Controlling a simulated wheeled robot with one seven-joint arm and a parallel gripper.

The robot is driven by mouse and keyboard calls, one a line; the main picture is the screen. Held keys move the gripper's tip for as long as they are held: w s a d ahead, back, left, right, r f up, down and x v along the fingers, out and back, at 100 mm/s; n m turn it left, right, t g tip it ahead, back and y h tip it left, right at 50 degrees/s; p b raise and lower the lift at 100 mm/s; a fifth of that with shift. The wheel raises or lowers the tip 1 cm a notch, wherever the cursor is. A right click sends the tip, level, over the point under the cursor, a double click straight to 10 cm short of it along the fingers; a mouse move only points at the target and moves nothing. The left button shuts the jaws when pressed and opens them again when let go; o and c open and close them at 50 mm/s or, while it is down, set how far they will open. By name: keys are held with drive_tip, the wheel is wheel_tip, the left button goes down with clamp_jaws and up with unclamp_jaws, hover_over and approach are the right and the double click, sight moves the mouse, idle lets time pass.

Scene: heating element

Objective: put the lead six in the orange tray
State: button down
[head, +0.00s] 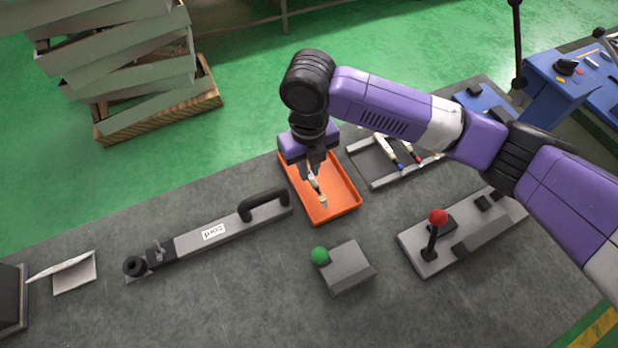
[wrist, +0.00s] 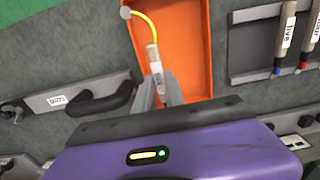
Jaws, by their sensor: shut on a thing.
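The orange tray (head: 345,207) lies on the dark bench below my gripper, and its floor also shows in the wrist view (wrist: 190,40). My gripper (head: 314,172) points down over the tray with its fingers shut on a lead (head: 320,194). In the wrist view the lead has a pale labelled body (wrist: 155,62) between the fingertips (wrist: 159,88) and a yellow wire curving to a grey end. I cannot read its label. The lead is over or inside the tray; I cannot tell whether it touches the floor.
A grey rack (head: 375,170) to the right holds more leads; one (wrist: 287,35) reads "five". A long bar with a black handle (head: 265,205) lies left of the tray. A green-knobbed block (head: 347,268) and a red-knobbed lever (head: 437,235) stand nearer.

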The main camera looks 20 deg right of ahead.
sight(309, 189)
drive_tip(key=shift+f+p, duration=0.35)
drive_tip(key=shift+f, duration=2.7)
drive_tip(key=shift+f, duration=0.15)
drive_tip(key=c, duration=1.7)
unclamp_jaws()
wheel_tip(309, 189, up, 12)
drive_tip(key=shift+r+b, duration=0.15)
drive_tip(key=shift+b, duration=1)
